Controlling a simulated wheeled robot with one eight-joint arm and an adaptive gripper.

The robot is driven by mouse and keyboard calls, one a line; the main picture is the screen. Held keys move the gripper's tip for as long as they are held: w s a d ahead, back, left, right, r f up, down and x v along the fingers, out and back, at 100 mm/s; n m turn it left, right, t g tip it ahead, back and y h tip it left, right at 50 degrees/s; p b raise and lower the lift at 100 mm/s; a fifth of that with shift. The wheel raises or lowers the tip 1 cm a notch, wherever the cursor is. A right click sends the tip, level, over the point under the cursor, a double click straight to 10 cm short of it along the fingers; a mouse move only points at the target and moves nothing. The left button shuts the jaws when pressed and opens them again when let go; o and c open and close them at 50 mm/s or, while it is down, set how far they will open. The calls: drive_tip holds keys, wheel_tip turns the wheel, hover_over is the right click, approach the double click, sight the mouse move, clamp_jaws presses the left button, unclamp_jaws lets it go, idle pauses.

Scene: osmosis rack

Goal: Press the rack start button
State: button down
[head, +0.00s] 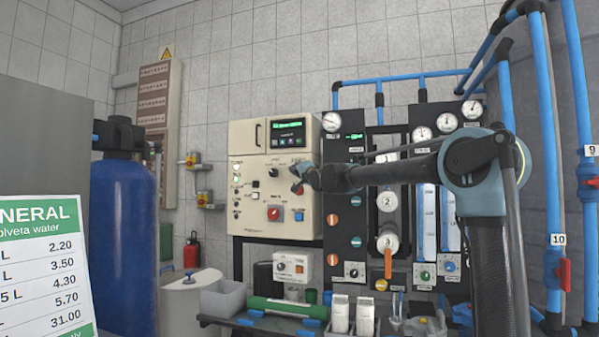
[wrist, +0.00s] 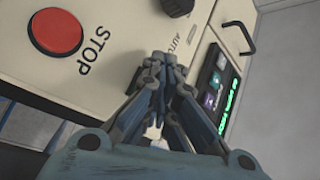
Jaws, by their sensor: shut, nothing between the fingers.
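The cream control box (head: 250,151) of the rack stands on the back wall in the head view. My gripper (head: 299,176) is in front of its right side, partly covering the panel. In the wrist view, my gripper (wrist: 160,62) is shut and empty, with its fingertips over the panel near AUTO lettering. I cannot tell whether they touch. A large red button marked STOP (wrist: 55,32) is left of the fingertips. No START label is readable; the start button may be hidden behind my fingers.
A black selector knob (wrist: 178,5) sits beyond the fingertips. A lit display (head: 288,134) is at the top of the box. A red rotary switch (head: 274,213) is lower down. Gauges and blue pipes (head: 541,130) are on the right. A blue tank (head: 122,235) stands left.

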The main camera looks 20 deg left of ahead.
drive_tip(key=shift+s, duration=0.15)
drive_tip(key=shift+s+a, duration=0.1)
drive_tip(key=shift+s, duration=0.65)
drive_tip(key=shift+s+a, duration=0.2)
drive_tip(key=shift+s, duration=2.3)
